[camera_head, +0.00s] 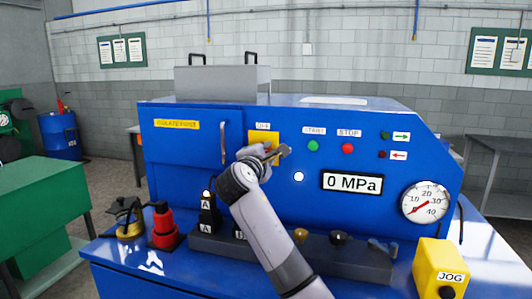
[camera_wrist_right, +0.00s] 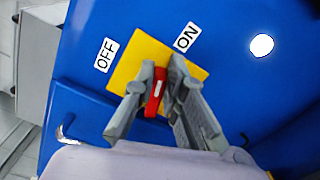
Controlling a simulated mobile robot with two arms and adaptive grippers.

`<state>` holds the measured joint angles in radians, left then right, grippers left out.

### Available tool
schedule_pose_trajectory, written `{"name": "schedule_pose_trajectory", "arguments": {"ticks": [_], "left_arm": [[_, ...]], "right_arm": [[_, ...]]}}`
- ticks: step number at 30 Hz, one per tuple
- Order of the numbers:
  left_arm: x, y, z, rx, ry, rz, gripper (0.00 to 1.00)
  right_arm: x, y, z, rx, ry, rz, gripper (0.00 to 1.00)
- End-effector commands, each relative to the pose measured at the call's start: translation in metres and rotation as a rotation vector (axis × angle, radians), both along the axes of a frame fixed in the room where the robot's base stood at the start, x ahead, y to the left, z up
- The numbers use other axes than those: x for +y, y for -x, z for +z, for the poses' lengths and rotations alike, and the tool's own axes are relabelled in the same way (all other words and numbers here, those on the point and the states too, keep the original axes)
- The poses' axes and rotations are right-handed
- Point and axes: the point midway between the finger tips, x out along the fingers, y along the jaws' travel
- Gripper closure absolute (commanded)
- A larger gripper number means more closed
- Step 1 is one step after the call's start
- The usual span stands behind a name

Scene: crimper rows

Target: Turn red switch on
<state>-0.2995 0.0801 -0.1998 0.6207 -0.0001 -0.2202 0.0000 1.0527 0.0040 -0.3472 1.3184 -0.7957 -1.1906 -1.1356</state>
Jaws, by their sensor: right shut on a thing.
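The red switch (camera_wrist_right: 155,95) sits on a yellow plate (camera_wrist_right: 138,48) on the front of the blue machine. In the right wrist view, an OFF label (camera_wrist_right: 106,55) is at the plate's left and an ON label (camera_wrist_right: 186,37) at its upper right. My right gripper (camera_wrist_right: 163,72) is shut on the switch, with one finger on each side of it. The switch's exact setting is hard to read. In the head view my right gripper (camera_head: 280,153) is at the yellow plate (camera_head: 262,140) and hides the switch. My left gripper is not in view.
The blue machine (camera_head: 180,150) also bears green (camera_head: 313,146) and red (camera_head: 348,148) buttons, a 0 MPa display (camera_head: 352,183) and a dial gauge (camera_head: 425,202). A door handle (camera_head: 223,142) is left of the plate. A yellow JOG box (camera_head: 440,262) and a grey rail (camera_head: 350,262) are in front.

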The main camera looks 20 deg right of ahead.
Motion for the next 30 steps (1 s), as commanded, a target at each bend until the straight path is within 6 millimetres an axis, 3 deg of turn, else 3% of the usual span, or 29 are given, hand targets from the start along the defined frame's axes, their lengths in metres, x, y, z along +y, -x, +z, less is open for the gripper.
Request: {"name": "schedule_pose_trajectory", "arguments": {"ticks": [13, 30], "left_arm": [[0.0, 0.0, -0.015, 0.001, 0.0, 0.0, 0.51], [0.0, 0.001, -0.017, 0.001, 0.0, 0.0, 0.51]], "right_arm": [[-0.001, 0.001, -0.01, -0.156, -0.237, -0.001, 1.0], [-0.001, 0.0, -0.011, -0.193, -0.295, -0.001, 1.0]]}}
